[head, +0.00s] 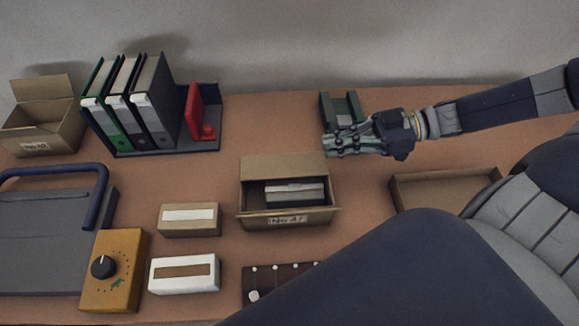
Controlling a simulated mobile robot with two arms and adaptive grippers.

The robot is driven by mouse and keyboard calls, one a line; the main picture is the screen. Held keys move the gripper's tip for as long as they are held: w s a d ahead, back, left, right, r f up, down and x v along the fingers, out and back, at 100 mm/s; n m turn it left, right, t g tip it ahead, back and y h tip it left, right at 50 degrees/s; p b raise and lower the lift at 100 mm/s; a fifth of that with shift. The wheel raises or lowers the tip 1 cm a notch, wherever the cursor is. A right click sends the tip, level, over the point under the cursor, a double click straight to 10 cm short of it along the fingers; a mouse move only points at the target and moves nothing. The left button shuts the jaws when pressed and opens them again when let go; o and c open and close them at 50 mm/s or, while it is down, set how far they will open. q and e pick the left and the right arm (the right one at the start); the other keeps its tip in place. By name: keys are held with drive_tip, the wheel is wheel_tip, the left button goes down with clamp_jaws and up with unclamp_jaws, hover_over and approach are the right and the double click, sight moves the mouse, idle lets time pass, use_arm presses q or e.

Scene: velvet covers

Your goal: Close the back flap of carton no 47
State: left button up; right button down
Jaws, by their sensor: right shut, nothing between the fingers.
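Carton no 47 (248,217) stands open near the middle of the table in the head view, with its label on the front wall. Its back flap (284,167) stands up along the rear edge. A grey and white item (295,188) lies inside. My right gripper (328,146) is shut and empty, just behind and to the right of the back flap. It appears apart from the flap, though the exact gap is hard to judge. My left gripper is not in view.
A green holder (355,103) stands right behind my right gripper. Binders (150,100) and a red object (194,112) stand at the back left, another open carton (40,140) beyond. Two small boxes (190,232) (184,288) lie left of the carton, a shallow tray (418,210) right.

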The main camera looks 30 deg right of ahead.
sight(292, 175)
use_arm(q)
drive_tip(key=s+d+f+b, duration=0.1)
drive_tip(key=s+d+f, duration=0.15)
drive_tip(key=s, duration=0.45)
use_arm(e)
drive_tip(key=x, duration=0.3)
drive_tip(key=shift+a+f, duration=0.25)
drive_tip(key=shift+a, duration=0.1)
drive_tip(key=b+x, duration=0.2)
drive_tip(key=x, duration=0.1)
drive_tip(key=shift+w+f, duration=0.1)
drive_tip(key=shift+f, duration=0.05)
drive_tip(key=b+x, duration=0.2)
drive_tip(key=shift+w+a, duration=0.15)
drive_tip(key=shift+a, duration=0.2)
wheel_tip(292, 175, down, 3)
drive_tip(key=shift+r, duration=0.15)
drive_tip(key=shift+f, duration=0.45)
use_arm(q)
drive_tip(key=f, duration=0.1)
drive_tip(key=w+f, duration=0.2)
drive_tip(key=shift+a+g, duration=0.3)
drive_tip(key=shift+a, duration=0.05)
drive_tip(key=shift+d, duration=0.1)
